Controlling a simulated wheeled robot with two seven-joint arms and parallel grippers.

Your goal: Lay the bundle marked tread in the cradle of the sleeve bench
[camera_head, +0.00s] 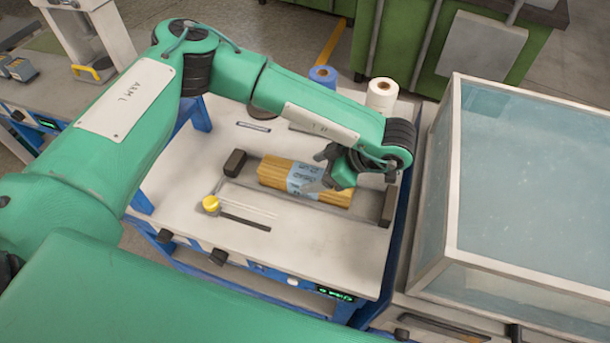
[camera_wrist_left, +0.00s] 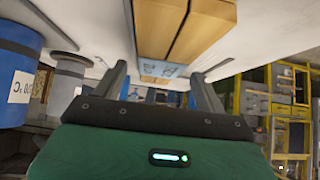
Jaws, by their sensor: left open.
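The bundle (camera_head: 275,172) of tan sticks has a light blue band with dark lettering that seems to read tread, partly hidden by my gripper. It lies lengthwise in the cradle (camera_head: 372,210), a grey frame with dark end blocks on the sleeve bench (camera_head: 165,185). My left gripper (camera_head: 318,180) is open at the band, one finger in front of it. In the left wrist view, the bundle (camera_wrist_left: 185,25) and its band (camera_wrist_left: 160,70) show beyond and between the spread fingers of the gripper (camera_wrist_left: 160,72). Whether they touch the bundle cannot be told. My right gripper is out of view.
A blue roll (camera_head: 322,76) and a white roll (camera_head: 381,96) stand at the bench's back edge. A yellow knob (camera_head: 211,204) sits left of the cradle. A large clear-walled box (camera_head: 530,170) stands close on the right. The bench's front left top is clear.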

